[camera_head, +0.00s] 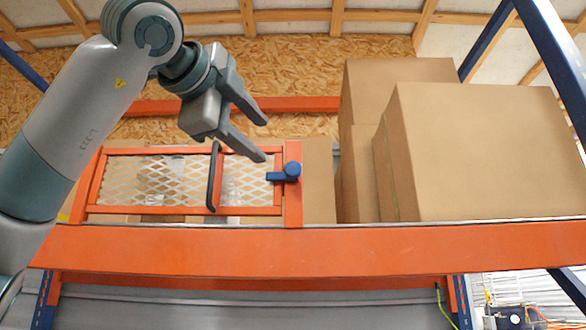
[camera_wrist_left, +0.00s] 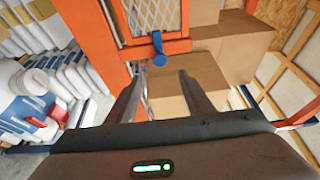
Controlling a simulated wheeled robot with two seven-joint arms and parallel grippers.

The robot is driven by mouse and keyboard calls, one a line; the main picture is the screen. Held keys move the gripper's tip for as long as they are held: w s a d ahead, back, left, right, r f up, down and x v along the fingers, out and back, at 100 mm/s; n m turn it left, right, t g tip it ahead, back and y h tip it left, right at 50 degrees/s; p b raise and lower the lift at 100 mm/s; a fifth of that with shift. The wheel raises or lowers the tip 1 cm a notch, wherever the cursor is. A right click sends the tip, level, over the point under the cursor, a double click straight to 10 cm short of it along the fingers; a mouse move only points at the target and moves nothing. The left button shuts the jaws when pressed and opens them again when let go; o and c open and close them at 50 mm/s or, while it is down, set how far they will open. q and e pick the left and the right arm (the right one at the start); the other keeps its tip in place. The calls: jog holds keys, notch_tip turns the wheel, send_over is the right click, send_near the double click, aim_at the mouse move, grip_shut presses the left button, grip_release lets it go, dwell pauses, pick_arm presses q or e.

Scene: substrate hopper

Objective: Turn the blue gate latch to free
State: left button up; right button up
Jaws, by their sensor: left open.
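The blue gate latch (camera_head: 286,173) sits on the orange post at the right end of the mesh gate (camera_head: 150,181). Its round knob is at the right and its bar reaches left over the gate's frame. The gate is shut against the post and has a black handle (camera_head: 213,176). My left gripper (camera_head: 264,140) is open and empty, above and a little left of the latch in the head view, apart from it. In the left wrist view the latch (camera_wrist_left: 159,50) shows beyond and between the open fingertips (camera_wrist_left: 158,78). My right gripper is not in view.
Large cardboard boxes (camera_head: 475,150) stand on the shelf to the right of the latch. A wide orange beam (camera_head: 300,249) runs below the gate. More boxes stand behind the mesh. White containers (camera_wrist_left: 25,95) show at the left in the left wrist view.

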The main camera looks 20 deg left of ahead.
aim_at(291, 168)
pick_arm(q)
jog(key=w+p, duration=0.2)
jog(key=w, duration=0.3)
jog(key=w+d+p, duration=0.1)
jog(key=w+p, duration=0.1)
jog(key=w, duration=0.4)
jog(key=w+p, duration=0.2)
jog(key=w, duration=0.3)
jog(key=shift+w+d, duration=0.2)
jog(key=shift+d, duration=0.2)
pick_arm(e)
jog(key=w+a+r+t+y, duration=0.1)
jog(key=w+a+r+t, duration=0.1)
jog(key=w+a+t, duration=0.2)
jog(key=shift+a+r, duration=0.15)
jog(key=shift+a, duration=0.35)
pick_arm(q)
jog(key=shift+c, duration=0.2)
jog(key=c, duration=1)
